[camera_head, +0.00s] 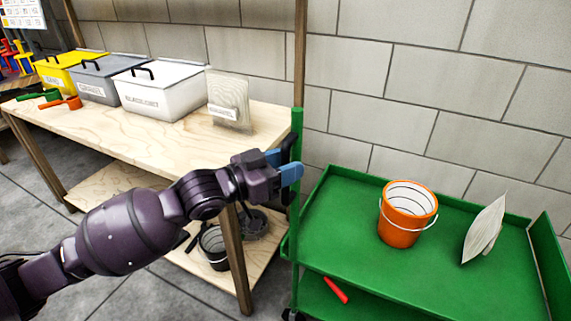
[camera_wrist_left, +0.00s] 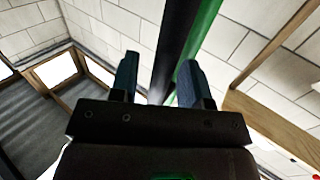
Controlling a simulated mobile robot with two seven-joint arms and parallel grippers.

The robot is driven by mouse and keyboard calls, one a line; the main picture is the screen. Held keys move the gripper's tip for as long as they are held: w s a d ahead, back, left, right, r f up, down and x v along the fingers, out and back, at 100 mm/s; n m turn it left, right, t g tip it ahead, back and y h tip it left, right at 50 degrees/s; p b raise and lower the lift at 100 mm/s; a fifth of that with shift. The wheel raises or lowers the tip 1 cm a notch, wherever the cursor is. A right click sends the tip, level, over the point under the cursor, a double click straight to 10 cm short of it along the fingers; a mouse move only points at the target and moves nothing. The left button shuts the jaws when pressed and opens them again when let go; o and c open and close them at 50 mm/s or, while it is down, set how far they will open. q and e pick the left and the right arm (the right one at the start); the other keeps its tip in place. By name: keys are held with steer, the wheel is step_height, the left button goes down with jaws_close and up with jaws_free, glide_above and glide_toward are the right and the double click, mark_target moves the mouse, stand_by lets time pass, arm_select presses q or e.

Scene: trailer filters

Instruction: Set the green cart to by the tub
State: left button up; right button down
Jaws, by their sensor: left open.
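The green cart (camera_head: 340,236) stands at the right, against the block wall, close to the end of the wooden table. It has a tall green post (camera_head: 296,130) at its left end, with a black bar beside it. My left gripper (camera_head: 281,164) is open at this post, its blue fingers near the black bar. In the left wrist view the gripper (camera_wrist_left: 157,82) has the black bar (camera_wrist_left: 177,35) and green post (camera_wrist_left: 204,35) running up between and beyond its fingers; contact cannot be told. Lidded tubs stand on the table: white (camera_head: 160,92), grey (camera_head: 100,80) and yellow (camera_head: 66,66).
On the cart's top are an orange bucket (camera_head: 402,228) and a pale packet (camera_head: 483,232); a red item (camera_head: 336,290) lies on its lower shelf. The wooden table (camera_head: 95,125) holds scoops and a panel (camera_head: 229,100). A dark bucket (camera_head: 214,250) sits underneath. Grey floor is open at lower left.

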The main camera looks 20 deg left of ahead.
arm_select(q)
jaws_close()
